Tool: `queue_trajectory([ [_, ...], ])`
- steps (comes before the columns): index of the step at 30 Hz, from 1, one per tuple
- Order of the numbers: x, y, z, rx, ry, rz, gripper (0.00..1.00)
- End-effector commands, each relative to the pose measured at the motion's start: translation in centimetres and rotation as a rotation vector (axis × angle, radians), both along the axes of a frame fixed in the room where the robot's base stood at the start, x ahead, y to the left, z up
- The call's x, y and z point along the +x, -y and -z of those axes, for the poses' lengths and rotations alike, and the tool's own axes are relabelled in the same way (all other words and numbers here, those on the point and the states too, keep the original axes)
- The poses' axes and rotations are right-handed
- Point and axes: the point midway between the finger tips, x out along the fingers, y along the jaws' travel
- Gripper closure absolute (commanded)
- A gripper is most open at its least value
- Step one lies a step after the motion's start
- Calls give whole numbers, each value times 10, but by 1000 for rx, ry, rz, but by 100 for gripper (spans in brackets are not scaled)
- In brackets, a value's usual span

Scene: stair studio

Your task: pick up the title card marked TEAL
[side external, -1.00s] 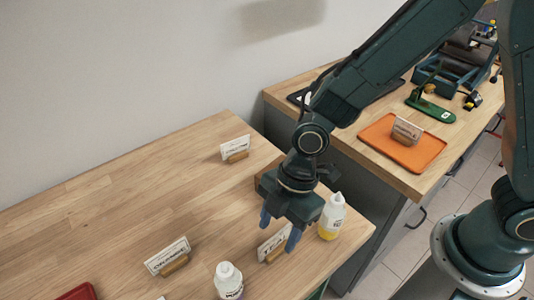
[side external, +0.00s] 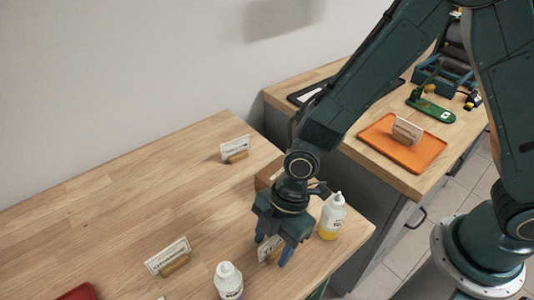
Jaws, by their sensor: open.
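Several white title cards stand in small wooden holders, and their print is too small to read for certain. One card (side external: 268,250) is at the front right of the near table, partly hidden by my gripper. My gripper (side external: 271,251) is open and low, its blue fingers close around this card; I cannot tell whether they touch it. Another card (side external: 167,256) stands to the left, one (side external: 235,147) at the back, and one (side external: 407,130) on an orange tray on the other bench. I cannot tell which one is marked TEAL.
A white bottle with yellow contents (side external: 332,217) stands just right of my gripper. Another white bottle (side external: 228,281) stands at the front. A red object (side external: 78,292) is at the lower left. The orange tray (side external: 425,155) lies on the right bench. The table's left middle is clear.

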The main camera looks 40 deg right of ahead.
Motion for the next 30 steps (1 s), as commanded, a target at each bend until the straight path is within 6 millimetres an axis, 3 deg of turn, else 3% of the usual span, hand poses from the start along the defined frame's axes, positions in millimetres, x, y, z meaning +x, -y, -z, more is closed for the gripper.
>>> queue_trajectory([
  [2, 0, 0, 0, 0, 0, 0, 47],
  [9, 0, 0, 0, 0, 0, 0, 92],
  [10, 0, 0, 0, 0, 0, 0, 95],
  [22, 0, 0, -3, 1, 1, 0, 95],
  [30, 1, -1, -22, 3, 4, 0, 95],
])
